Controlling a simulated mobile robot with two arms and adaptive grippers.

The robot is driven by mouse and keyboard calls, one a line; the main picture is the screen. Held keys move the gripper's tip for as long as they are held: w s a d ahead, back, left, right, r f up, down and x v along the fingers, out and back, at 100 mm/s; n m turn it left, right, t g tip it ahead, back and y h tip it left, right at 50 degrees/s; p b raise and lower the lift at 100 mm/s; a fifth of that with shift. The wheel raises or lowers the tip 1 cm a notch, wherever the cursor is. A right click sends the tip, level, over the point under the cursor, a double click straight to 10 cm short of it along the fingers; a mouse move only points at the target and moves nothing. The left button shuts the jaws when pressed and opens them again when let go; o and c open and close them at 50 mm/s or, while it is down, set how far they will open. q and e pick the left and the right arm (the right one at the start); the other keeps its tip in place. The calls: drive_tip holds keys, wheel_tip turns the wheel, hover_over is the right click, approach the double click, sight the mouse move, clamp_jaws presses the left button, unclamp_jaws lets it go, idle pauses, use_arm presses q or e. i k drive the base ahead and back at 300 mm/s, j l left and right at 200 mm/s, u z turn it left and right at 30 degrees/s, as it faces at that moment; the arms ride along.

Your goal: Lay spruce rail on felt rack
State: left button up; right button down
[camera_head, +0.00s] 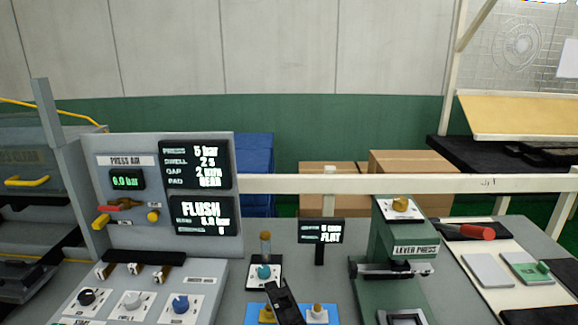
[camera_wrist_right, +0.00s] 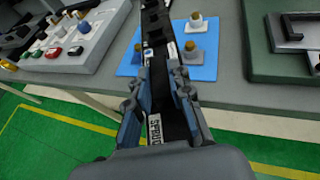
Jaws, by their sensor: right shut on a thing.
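My right gripper (camera_wrist_right: 164,92) is shut on the spruce rail (camera_wrist_right: 157,35), a long dark strip, in the right wrist view. A white label reading "SPRUC…" (camera_wrist_right: 155,128) shows between the fingers. In the head view a dark strip (camera_head: 285,303), seemingly the rail's far end, rises from the bottom edge. No rack is labelled; a black shelf with dark strips (camera_head: 530,152) at the far right may be the felt rack, but I cannot tell. My left gripper is not in view.
A press air panel (camera_head: 125,215) stands at left, a green lever press (camera_head: 395,245) at right. Small knobbed fixtures (camera_head: 264,272) and the blue mat (camera_wrist_right: 207,68) lie between them. A white rail crosses behind the bench.

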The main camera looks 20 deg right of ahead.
sight(523, 259)
drive_tip(key=k+l+z, duration=0.1)
drive_tip(key=l+z, duration=0.2)
drive_tip(key=l, duration=0.3)
drive_tip(key=l+z, duration=0.3)
drive_tip(key=l, duration=0.25)
drive_tip(key=i+l, duration=0.2)
drive_tip(key=l, duration=0.15)
drive_tip(key=i+l, duration=0.15)
drive_tip(key=l, duration=0.2)
drive_tip(key=i+l, duration=0.2)
drive_tip(key=l, duration=0.2)
drive_tip(key=i+l, duration=0.15)
drive_tip(key=l, duration=0.2)
